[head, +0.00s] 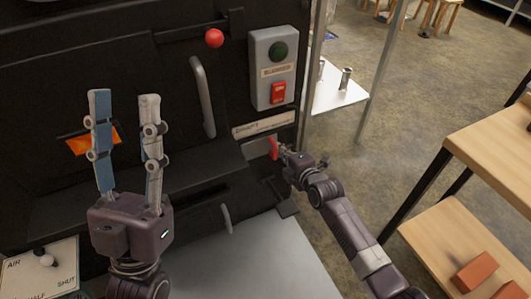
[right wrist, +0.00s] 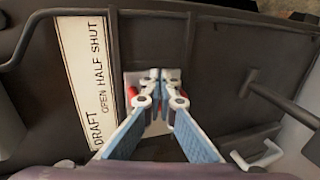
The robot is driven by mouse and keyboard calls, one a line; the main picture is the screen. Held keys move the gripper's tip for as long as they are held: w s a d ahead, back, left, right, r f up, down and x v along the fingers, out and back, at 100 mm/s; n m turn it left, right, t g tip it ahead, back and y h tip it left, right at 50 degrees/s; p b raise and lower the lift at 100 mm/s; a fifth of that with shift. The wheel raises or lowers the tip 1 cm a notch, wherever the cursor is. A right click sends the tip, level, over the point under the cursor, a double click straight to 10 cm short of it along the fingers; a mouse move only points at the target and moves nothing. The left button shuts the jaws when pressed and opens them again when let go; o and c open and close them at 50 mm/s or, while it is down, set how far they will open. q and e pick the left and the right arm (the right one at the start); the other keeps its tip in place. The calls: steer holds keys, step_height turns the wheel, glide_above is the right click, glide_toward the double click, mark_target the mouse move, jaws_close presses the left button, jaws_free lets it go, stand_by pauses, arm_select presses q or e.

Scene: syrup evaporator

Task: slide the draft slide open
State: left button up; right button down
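The draft slide shows as a pale metal plate (head: 259,147) with a red handle (head: 273,148), below a white DRAFT label (head: 263,124) at the right end of the dark evaporator front. In the right wrist view the label (right wrist: 86,85) reads DRAFT, OPEN, HALF, SHUT. My right gripper (head: 285,152) is at the red handle. In the right wrist view its fingertips (right wrist: 160,85) are close together on the handle, with red (right wrist: 132,95) showing on both sides; the fingers hide its middle. My left gripper (head: 125,97) is raised, open and empty in front of the evaporator.
A grey switch box (head: 273,68) with green and red buttons is above the label. A curved grey door handle (head: 203,97) and a red ball knob (head: 214,38) are left of it. A wooden shelf (head: 490,140) stands at the right. Open floor lies between.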

steer(key=shift+s+a+p, duration=0.3)
steer(key=shift+a+p, duration=0.15)
steer(key=shift+a, duration=0.35)
arm_select(q)
steer(key=w+d+f+g+y+p, duration=0.1)
steer(key=w+f+g+y+p, duration=0.15)
steer(key=w+f+g, duration=0.7)
step_height(320, 180, down, 13)
steer(key=a+g+y+p, duration=0.1)
steer(key=g+y+p, duration=0.1)
steer(key=g, duration=0.2)
steer(key=s+a+f+g+y+p, duration=0.1)
steer(key=s+a+f+g, duration=0.2)
steer(key=s+f+g, duration=0.2)
steer(key=s+a+f+n+g+y+p, duration=0.1)
steer(key=s+a+f+g+y+p, duration=0.1)
steer(key=s+f+g, duration=0.3)
steer(key=shift+s+a+f+p, duration=0.3)
steer(key=shift+s+a+f, duration=0.2)
steer(key=shift+s+f, duration=1.8)
arm_select(e)
steer(key=d+v, duration=0.1)
steer(key=v, duration=0.8)
steer(key=shift+f, duration=0.3)
steer(key=shift+d, duration=0.15)
arm_select(q)
steer(key=shift+w, duration=0.1)
